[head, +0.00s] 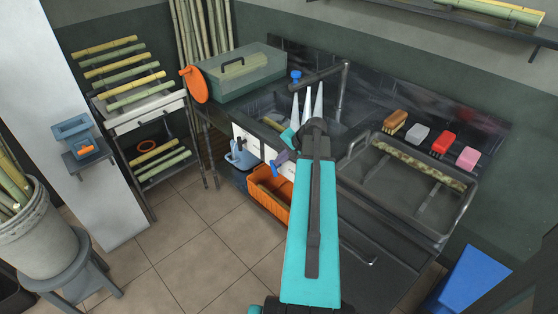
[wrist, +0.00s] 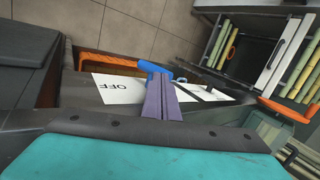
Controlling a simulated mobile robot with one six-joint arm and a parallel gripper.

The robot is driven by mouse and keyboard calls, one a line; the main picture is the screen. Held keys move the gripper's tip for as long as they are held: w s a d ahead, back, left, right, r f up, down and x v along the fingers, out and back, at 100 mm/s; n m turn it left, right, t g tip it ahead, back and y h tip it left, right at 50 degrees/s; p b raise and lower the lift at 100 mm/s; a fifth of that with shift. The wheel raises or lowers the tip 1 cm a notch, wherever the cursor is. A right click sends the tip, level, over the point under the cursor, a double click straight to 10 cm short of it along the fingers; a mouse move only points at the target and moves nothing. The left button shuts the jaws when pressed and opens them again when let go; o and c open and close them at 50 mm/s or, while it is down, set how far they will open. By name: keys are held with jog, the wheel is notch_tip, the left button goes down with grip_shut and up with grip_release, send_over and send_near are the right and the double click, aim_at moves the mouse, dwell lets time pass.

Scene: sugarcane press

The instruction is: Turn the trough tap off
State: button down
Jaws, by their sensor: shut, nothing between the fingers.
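A white panel with the word OFF (wrist: 122,88) sits on the counter front in the wrist view; the white panel (head: 249,141) also shows in the head view. A blue handle (wrist: 152,67) shows in the wrist view just past the tips of my gripper (wrist: 160,80). The purple fingers are shut together and hide part of the handle and the panel. I cannot tell whether they touch the handle. A dark spout (head: 343,85) stands over the trough.
An orange bin (head: 266,192) stands below the panel. A green toolbox (head: 240,75) and several coloured brushes (head: 443,142) lie on the counter. The tiled floor is clear in front.

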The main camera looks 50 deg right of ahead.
jog(key=shift+w+r+g+p, duration=0.15)
jog(key=shift+w+g+p, duration=0.2)
jog(key=shift+p, duration=0.3)
jog(key=g+p, duration=0.1)
jog(key=w+g+p, duration=0.1)
jog(key=p, duration=0.1)
jog(key=shift+w+d+r, duration=0.15)
jog(key=shift+r, duration=0.15)
jog(key=w+g+p, duration=0.1)
jog(key=g+p, duration=0.1)
jog(key=shift+w+f+g+p, duration=0.1)
jog(key=shift+w+g+p, duration=0.05)
jog(key=shift+g+p, duration=0.25)
jog(key=shift+w+f+m+g+p, duration=0.25)
jog(key=shift+w+g+p, duration=0.25)
jog(key=shift+g, duration=0.45)
jog(key=shift+w+d+f+b, duration=0.1)
jog(key=shift+w+f+b, duration=0.25)
jog(key=shift+w, duration=0.35)
jog(key=shift+w+f+b, duration=0.2)
jog(key=shift+w+f, duration=0.25)
jog(key=shift+w, duration=0.2)
jog(key=shift+w+r, duration=0.1)
